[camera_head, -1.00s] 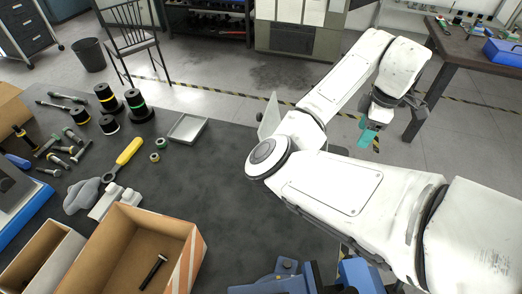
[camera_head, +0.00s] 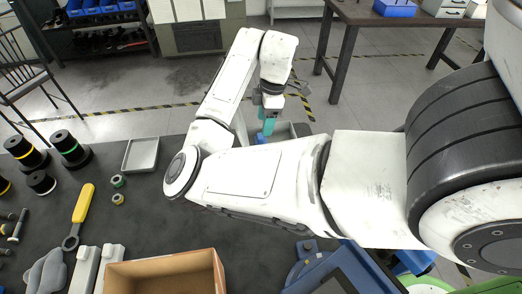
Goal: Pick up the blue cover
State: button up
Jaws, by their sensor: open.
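My gripper (camera_head: 268,126), with teal fingertips, points down beyond the far edge of the dark workbench, just past my forearm. The gap between its fingers is too small to make out, and nothing is visibly held. A small blue piece (camera_head: 260,138) shows just below the fingertips, partly hidden by my arm; it may be the blue cover, but its shape cannot be told. It seems to lie in or beside a grey bin (camera_head: 290,131), which my arm also partly hides.
The dark workbench (camera_head: 140,205) holds a grey tray (camera_head: 141,154), a yellow-handled tool (camera_head: 83,204), black spools (camera_head: 70,148) and a cardboard box (camera_head: 165,268). A blue machine (camera_head: 340,270) stands at the front. A far table (camera_head: 415,14) carries a blue box (camera_head: 394,8).

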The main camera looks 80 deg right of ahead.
aim_at(260, 135)
jog(key=shift+w+a+f, duration=0.1)
jog(key=shift+w+f, duration=0.1)
jog(key=shift+f, duration=0.7)
jog(key=shift+w+a+f, duration=0.1)
jog(key=shift+w+f, duration=0.1)
jog(key=shift+f, duration=0.65)
jog(key=shift+w+f, duration=0.2)
jog(key=shift+f, duration=0.7)
grip_shut()
jog(key=shift+r, duration=0.1)
